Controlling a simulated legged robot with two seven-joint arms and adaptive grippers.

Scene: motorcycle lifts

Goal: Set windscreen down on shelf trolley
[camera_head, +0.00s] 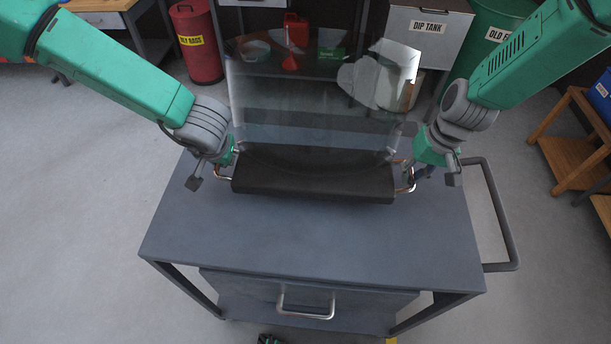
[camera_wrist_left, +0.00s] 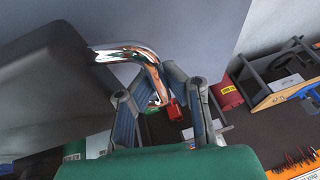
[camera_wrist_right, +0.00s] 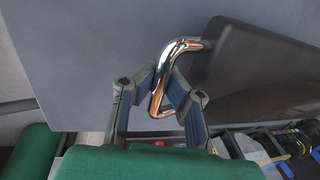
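The windscreen (camera_head: 310,115) is a clear upright panel on a thick dark base (camera_head: 312,180), with a bent chrome handle at each end. It is over the far part of the grey shelf trolley's top (camera_head: 310,235); I cannot tell whether the base touches it. My left gripper (camera_head: 220,168) is shut around the left chrome handle, which shows between its fingers in the left wrist view (camera_wrist_left: 150,72). My right gripper (camera_head: 411,174) is shut around the right chrome handle, seen between its fingers in the right wrist view (camera_wrist_right: 160,88).
The trolley has a drawer with a handle (camera_head: 305,312) in front and a push bar (camera_head: 505,215) at right. The near part of its top is bare. Behind stand a red bin (camera_head: 197,45), a dip tank (camera_head: 425,40) and a green drum (camera_head: 498,35). A wooden shelf (camera_head: 570,150) is at right.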

